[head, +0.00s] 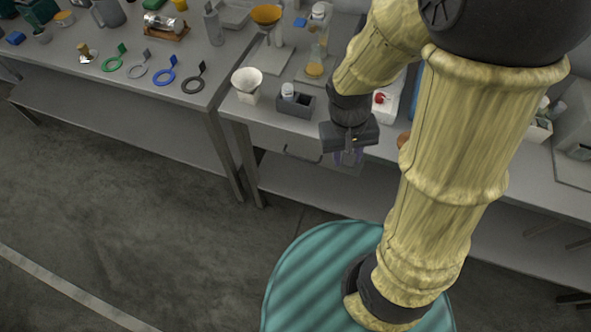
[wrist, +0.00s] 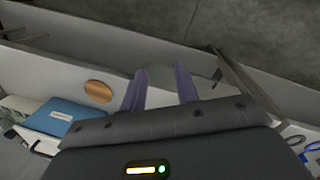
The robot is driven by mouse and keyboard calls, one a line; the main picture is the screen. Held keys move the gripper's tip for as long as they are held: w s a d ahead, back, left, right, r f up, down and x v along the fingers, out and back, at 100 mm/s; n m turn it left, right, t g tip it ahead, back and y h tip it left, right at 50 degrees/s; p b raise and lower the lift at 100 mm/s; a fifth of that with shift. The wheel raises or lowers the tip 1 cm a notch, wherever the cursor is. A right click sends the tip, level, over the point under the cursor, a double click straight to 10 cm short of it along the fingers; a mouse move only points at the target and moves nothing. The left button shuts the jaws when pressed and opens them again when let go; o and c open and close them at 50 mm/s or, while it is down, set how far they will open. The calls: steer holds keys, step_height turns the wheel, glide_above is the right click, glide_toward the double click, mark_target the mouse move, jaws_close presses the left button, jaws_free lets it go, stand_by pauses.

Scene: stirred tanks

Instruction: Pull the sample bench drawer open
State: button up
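The sample bench (head: 240,108) is a grey table on the right side of the head view. Below its front edge, a grey drawer (head: 303,151) shows faintly beside my gripper (head: 349,158); the gripper and arm hide part of it. My gripper points down at the bench's front edge. In the wrist view, its two purple fingers (wrist: 160,88) stand apart with a gap between them, and nothing is clearly held. Pale grey surface shows behind them. The drawer handle is not clear, and I cannot tell whether the fingers touch it.
Open floor (head: 130,220) lies at left.

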steer(key=a+f+n+t+h+b, duration=0.1)
steer(key=a+f+h+b, duration=0.2)
steer(key=f+b, duration=0.3)
steer(key=w+a+f+n+h+b, duration=0.15)
steer(key=f+h+b, duration=0.3)
steer(key=f, duration=0.45)
steer(key=s+a+f+n+t+h+b, duration=0.1)
steer(key=a+f+n+h+b, duration=0.15)
steer(key=f+b, duration=0.4)
steer(key=a+f+n+t+h+b, duration=0.1)
steer(key=a+f+t+b, duration=0.2)
steer(key=a+t, duration=0.3)
steer(key=a+f+n+t+h+b, duration=0.1)
steer(key=a+f+t+b, duration=0.3)
steer(key=a, duration=0.5)
steer(key=t+b, duration=0.2)
steer(key=t, duration=0.1)
steer(key=shift+s+a+f+b, duration=0.15)
steer(key=shift+a+b, duration=0.15)
steer(key=shift+a, duration=0.1)
steer(key=b+x, duration=0.2)
steer(key=x, duration=1.5)
steer(key=shift+r, duration=0.25)
